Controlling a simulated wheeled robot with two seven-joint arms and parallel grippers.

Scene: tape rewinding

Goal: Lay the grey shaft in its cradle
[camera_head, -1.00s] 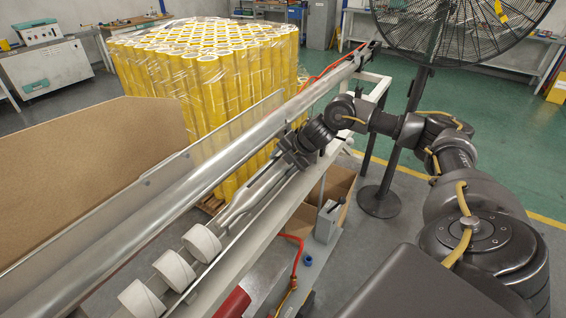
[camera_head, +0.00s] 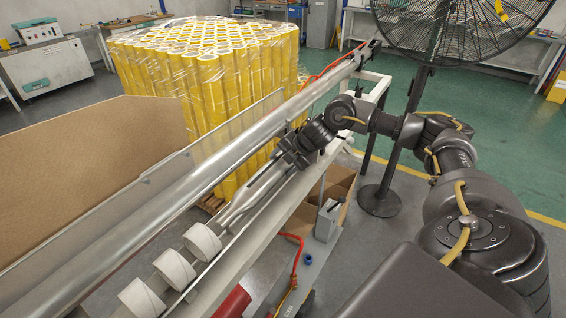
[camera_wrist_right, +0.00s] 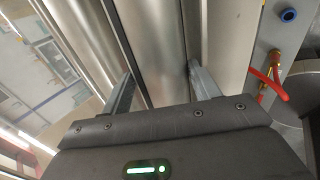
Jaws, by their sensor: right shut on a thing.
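The grey shaft (camera_head: 256,193) is a smooth metallic bar running diagonally beside the large silver roller, with its near end close to the white cores. My right gripper (camera_head: 293,158) is shut on it towards its upper end. In the right wrist view, the two fingers (camera_wrist_right: 161,88) stand either side of the shaft (camera_wrist_right: 155,40). The cradle cannot be made out clearly, and I cannot tell whether the shaft touches it. My left gripper is out of view.
The long silver roller (camera_head: 190,184) lies just left of the shaft. Several white cores (camera_head: 172,267) sit at the lower left. A pale machine rail (camera_head: 262,240) runs along the right. Wrapped yellow rolls (camera_head: 203,75) stand behind; a fan (camera_head: 450,30) stands at the back right.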

